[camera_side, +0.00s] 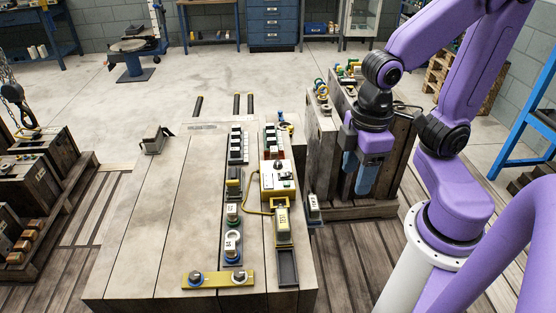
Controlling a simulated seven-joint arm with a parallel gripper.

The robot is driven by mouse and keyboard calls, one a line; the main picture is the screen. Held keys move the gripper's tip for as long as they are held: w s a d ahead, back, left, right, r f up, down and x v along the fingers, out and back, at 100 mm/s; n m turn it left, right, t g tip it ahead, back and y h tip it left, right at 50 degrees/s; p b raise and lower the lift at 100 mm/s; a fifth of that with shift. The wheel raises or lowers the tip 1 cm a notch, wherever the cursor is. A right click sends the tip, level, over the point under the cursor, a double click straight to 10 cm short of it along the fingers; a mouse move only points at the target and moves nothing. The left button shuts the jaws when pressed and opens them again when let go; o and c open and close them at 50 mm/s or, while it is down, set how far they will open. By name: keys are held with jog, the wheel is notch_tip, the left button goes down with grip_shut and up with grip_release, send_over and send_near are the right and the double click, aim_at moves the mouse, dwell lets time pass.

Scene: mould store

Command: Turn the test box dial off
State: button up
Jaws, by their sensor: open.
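The test box (268,193) is a small cream and yellow box on the right part of the wooden work surface. A dark round dial (278,166) sits on its top; its pointer direction is too small to read. A yellow cable loops from the box's left side. My gripper (356,184) has blue fingers, points down and is open and empty. It hangs to the right of the test box, in front of the wooden crates, and touches nothing that I can see.
A labelled yellow-grey block (282,223) stands just in front of the box, beside a dark tray (287,267). Black-and-white block rows lie behind it. A yellow plate (217,280) with knobs is at the front. Wooden crates (327,150) stand to the right. The surface's left half is mostly clear.

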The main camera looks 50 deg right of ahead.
jog(key=w+a+m, duration=0.1)
jog(key=w+m, duration=0.7)
jog(key=w, duration=0.2)
jog(key=m, duration=2.2)
send_over(278, 162)
notch_tip(278, 162, down, 7)
notch_tip(278, 162, down, 18)
jog(key=shift+r, duration=0.25)
grip_shut()
